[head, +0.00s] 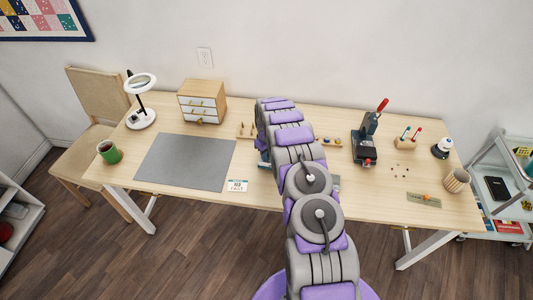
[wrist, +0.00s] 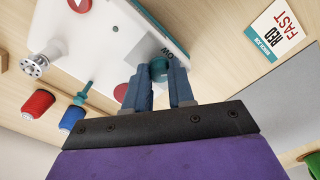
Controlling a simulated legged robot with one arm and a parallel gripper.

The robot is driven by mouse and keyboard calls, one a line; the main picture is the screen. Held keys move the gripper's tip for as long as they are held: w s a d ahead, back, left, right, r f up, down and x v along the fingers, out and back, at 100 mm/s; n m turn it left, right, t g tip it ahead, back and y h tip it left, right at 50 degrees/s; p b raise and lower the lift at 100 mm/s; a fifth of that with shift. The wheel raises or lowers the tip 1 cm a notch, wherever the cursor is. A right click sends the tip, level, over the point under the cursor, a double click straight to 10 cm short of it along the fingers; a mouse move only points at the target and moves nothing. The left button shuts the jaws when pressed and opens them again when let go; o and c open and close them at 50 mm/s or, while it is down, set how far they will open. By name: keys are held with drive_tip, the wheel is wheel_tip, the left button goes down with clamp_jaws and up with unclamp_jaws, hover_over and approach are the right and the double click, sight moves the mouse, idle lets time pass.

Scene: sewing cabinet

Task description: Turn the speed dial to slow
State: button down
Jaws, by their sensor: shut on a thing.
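The sewing machine's white body (wrist: 125,45) is in the wrist view, with a red mark on it. The teal speed dial (wrist: 158,67) sits at its near right edge, beside partly hidden dark letters that end in "OW". My gripper (wrist: 159,82) is shut on the dial, one finger on each side. The dial's pointer and exact setting are hidden or too small to read. In the head view my arm covers most of the machine; only a teal bit (head: 263,159) shows beside it.
Red (wrist: 38,103) and blue (wrist: 72,118) spools stand near the machine. A grey mat (head: 185,162) lies left, a black press (head: 364,145) stands right.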

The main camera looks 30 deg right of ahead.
drive_tip(key=n+p, duration=0.1)
drive_tip(key=n, duration=0.2)
drive_tip(key=shift+n, duration=0.3)
drive_tip(key=shift+n+p, duration=0.5)
drive_tip(key=shift+n, duration=1.5)
drive_tip(key=c, duration=1)
unclamp_jaws()
drive_tip(key=shift+o, duration=0.2)
wheel_tip(320, 180, up, 17)
drive_tip(key=shift+r+p, duration=0.15)
drive_tip(key=shift+p, duration=0.3)
